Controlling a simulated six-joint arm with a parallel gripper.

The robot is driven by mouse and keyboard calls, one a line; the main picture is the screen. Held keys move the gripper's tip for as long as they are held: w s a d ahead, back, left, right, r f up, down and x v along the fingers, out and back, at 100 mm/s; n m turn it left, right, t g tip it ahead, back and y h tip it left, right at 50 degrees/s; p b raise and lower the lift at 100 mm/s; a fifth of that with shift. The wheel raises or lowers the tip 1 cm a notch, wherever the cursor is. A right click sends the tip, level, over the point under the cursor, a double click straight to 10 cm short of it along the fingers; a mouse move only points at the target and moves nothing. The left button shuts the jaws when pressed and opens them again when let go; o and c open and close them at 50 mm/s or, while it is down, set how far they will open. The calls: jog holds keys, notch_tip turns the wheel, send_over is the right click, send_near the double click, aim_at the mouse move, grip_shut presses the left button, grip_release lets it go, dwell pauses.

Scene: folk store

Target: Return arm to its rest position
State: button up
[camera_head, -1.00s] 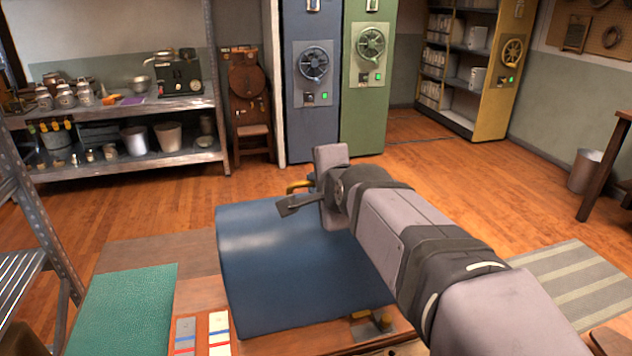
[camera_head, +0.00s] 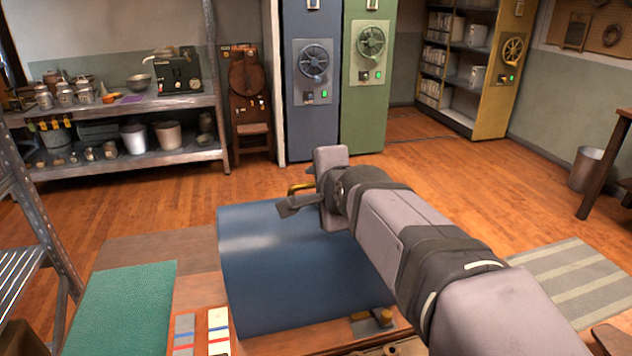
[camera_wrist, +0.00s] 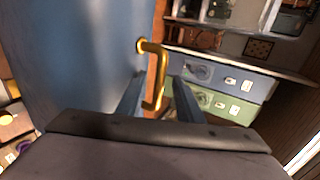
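My gripper (camera_head: 288,207) hangs at the far edge of a blue curved-topped piece (camera_head: 290,265) standing before me. In the wrist view, the two dark fingers (camera_wrist: 160,88) are spread apart. A bent brass handle (camera_wrist: 155,75) shows between them, with gaps on both sides. One end of the handle meets the blue surface (camera_wrist: 85,55). The handle also shows just behind the gripper in the head view (camera_head: 301,187). Whether the fingers reach around the handle in depth is unclear. My arm stretches in from the lower right, over the blue piece's right side.
A green mat (camera_head: 122,305) and two striped strips (camera_head: 218,331) lie left of the blue piece. A brass latch (camera_head: 386,315) sits at its near edge. A metal rack (camera_head: 40,230) stands left. Shelving cabinets (camera_head: 312,120) stand behind, with open wooden floor before them.

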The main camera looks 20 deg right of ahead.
jog(key=shift+r, duration=0.25)
